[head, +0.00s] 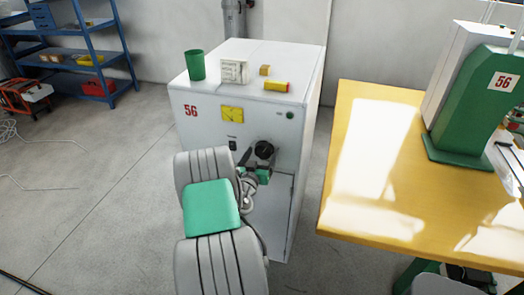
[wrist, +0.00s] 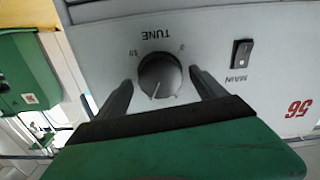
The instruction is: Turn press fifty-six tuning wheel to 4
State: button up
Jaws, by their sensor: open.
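The press 56 cabinet (head: 205,130) is a white box with a red 56 on its front. Its black round tuning wheel (head: 264,149) sits on the front panel. My gripper (head: 259,168) is at the panel. In the wrist view its dark fingers (wrist: 161,79) are open, one on each side of the wheel. Contact cannot be told.
A MAIN switch (wrist: 241,53) is beside the wheel. A yellow gauge (head: 232,114) is above. A green cup (head: 195,64), a white box (head: 234,71) and small items stand on the cabinet. A yellow-topped table (head: 350,170) with a green machine (head: 480,115) is at right.

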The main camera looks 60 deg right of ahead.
jog(key=shift+w+d, duration=0.1)
jog(key=shift+d, duration=0.4)
jog(key=c, duration=1.4)
